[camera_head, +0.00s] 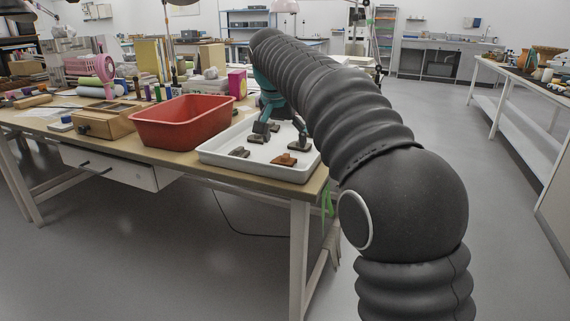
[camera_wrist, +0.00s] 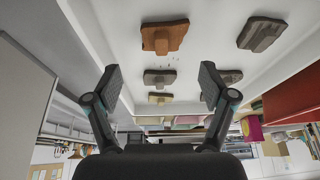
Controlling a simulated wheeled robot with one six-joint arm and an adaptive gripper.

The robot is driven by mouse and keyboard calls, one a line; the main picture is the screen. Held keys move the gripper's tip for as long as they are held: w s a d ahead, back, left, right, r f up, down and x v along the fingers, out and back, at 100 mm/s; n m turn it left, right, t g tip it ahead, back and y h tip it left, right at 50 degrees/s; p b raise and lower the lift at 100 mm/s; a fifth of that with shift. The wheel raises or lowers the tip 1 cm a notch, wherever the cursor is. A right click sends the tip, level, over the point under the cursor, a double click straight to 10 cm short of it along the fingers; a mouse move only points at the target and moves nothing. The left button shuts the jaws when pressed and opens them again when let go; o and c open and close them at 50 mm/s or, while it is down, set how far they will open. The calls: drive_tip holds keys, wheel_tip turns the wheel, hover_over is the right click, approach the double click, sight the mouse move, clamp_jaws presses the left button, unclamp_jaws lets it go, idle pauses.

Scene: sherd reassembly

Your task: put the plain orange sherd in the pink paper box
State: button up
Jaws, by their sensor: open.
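The orange sherd (camera_head: 285,160) lies in the white tray (camera_head: 225,160), near its front right corner. In the wrist view, the orange sherd (camera_wrist: 164,36) is at the top middle, beyond my fingertips and apart from them. My gripper (camera_head: 281,134) is over the tray, behind the orange sherd. In the wrist view my gripper (camera_wrist: 160,84) is open, with nothing held between its fingers. A pink box (camera_head: 237,83) stands on the table behind the tray. Its inside cannot be seen.
Several grey-brown sherds share the tray, one grey sherd (camera_head: 240,152) left of the orange one. A red tub (camera_head: 185,122) stands left of the tray. A wooden box (camera_head: 108,121) is further left. The tray sits near the table's right end.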

sight(285, 155)
drive_tip(key=shift+a+b+x, duration=0.15)
drive_tip(key=shift+b+x, duration=0.15)
drive_tip(key=shift+x, duration=1)
drive_tip(key=shift+a+b+x, duration=0.1)
drive_tip(key=shift+b+x, duration=0.15)
drive_tip(key=shift+x, duration=1.1)
drive_tip(key=c, duration=1.4)
